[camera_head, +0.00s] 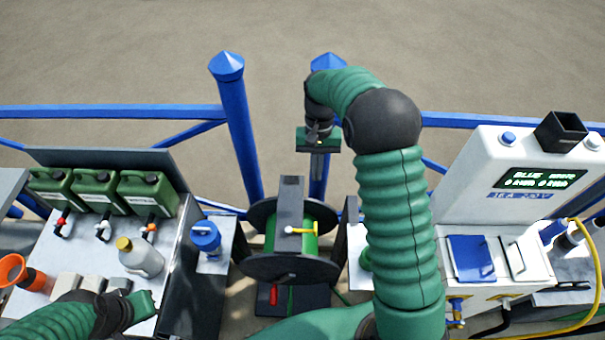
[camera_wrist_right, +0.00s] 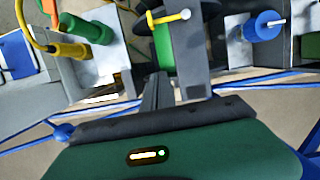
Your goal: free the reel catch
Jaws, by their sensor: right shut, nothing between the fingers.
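The reel (camera_head: 290,268) stands in the middle of the head view, with dark side discs, a green drum and a dark upright plate across it.
Blue posts and rails (camera_head: 237,125) stand behind the reel, close to my right gripper. Left is a bench with green canisters (camera_head: 150,192), a grey bottle (camera_head: 140,257) and an orange funnel (camera_head: 14,271). A white console (camera_head: 515,185) stands right.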

